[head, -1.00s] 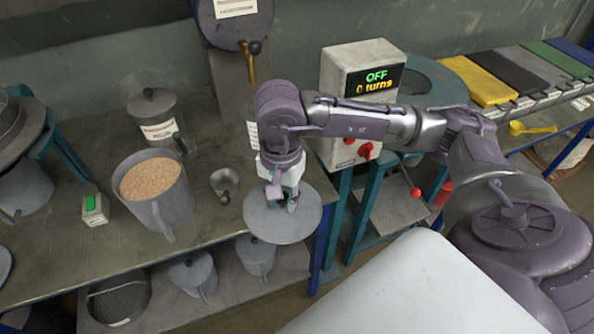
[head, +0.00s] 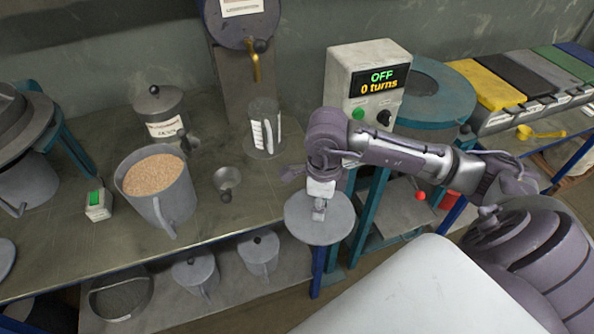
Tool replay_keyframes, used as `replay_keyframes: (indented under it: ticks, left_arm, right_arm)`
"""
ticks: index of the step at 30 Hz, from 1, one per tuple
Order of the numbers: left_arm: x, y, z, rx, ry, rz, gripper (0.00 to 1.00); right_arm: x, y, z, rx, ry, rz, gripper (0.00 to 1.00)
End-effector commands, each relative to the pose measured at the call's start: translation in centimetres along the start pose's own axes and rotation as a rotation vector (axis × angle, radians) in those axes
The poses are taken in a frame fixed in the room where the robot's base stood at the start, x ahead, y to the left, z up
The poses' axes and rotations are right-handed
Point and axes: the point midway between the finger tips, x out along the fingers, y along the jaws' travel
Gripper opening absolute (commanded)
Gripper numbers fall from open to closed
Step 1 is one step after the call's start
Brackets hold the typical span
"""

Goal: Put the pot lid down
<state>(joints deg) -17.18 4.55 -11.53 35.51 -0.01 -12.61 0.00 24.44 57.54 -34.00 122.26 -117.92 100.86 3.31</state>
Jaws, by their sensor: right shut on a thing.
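The pot lid, a flat grey disc (head: 330,230), is at the right end of the bench, partly beyond its front corner. My left gripper is not in view.
The control box (head: 366,85) stands right of the bench. Bare bench lies right of the scoop.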

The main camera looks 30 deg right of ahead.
Motion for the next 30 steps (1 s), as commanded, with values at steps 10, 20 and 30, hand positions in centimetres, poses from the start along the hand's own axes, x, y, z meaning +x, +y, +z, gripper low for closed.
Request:
replay_keyframes:
  ticks: [10,20,30]
  left_arm:
    - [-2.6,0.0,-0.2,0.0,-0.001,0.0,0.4]
    - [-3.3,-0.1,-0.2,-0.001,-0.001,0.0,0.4]
    - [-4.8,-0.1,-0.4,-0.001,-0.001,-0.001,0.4]
  right_arm:
    - [-0.5,-7.8,5.5,0.0,-0.003,0.002,0.0]
    - [-0.1,-11.4,7.8,-0.004,-0.002,0.001,0.0]
    - [3.2,-11.9,8.1,-0.005,0.0,0.001,0.0]
